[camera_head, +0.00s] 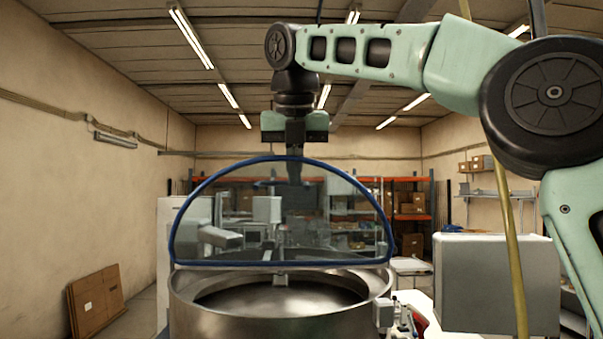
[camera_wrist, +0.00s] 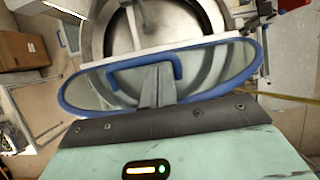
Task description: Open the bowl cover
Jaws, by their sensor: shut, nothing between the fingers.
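The bowl (camera_head: 200,307) is a large round metal bowl at the bottom centre of the head view. It also shows at the top of the wrist view (camera_wrist: 99,30). The bowl cover (camera_head: 225,244) is a clear panel with a blue rim, standing up over the bowl with the bowl's near part uncovered. In the wrist view the cover (camera_wrist: 250,62) spans the middle, with a blue bracket-shaped handle (camera_wrist: 142,64) on it. My gripper (camera_head: 294,180) points down at the cover's top rim. Its shut, empty fingers (camera_wrist: 157,82) overlap the handle in the wrist view; I cannot tell whether they touch.
A grey box-shaped unit (camera_head: 495,285) stands right of the bowl. A yellow cable (camera_head: 512,240) hangs before it. Cardboard (camera_head: 96,302) leans on the left wall. Orange-framed shelves (camera_head: 412,200) stand behind. The air above the bowl's near opening is clear.

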